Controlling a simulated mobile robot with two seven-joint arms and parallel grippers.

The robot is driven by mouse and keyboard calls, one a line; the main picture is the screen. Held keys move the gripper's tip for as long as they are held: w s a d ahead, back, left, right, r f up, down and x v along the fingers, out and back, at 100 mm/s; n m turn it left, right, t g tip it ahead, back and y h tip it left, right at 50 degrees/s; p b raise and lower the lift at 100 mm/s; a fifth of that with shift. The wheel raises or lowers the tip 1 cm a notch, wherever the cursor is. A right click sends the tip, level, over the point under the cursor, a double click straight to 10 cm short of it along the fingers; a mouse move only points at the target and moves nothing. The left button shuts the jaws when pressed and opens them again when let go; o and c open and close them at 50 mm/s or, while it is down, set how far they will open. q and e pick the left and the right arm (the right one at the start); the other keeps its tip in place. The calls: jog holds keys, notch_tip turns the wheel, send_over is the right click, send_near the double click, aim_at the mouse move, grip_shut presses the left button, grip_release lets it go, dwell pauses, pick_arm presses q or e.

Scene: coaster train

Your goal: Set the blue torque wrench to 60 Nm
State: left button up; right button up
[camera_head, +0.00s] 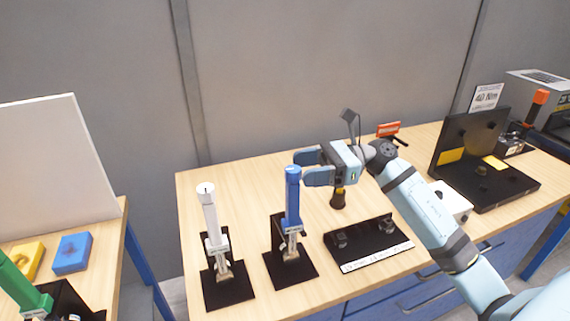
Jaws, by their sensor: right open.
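The blue torque wrench (292,204) stands upright, handle up, in a holder on a black base plate (272,272) on the wooden bench. Its scale or setting is too small to read. My right gripper (304,167) reaches in from the right at the height of the wrench's top. My left gripper is not in view.
A white wrench (209,215) stands on its own base to the left. A black plate (376,230) with a label strip lies to the right. A dark-handled item (338,196) is below the gripper.

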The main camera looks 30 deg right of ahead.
aim_at(293, 174)
pick_arm(q)
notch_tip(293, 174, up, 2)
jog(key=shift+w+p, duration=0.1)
jog(key=shift+p, duration=0.4)
pick_arm(e)
jog(key=x, duration=0.4)
jog(key=shift+a, duration=0.4)
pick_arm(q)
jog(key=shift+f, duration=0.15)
pick_arm(e)
jog(key=c, duration=0.9)
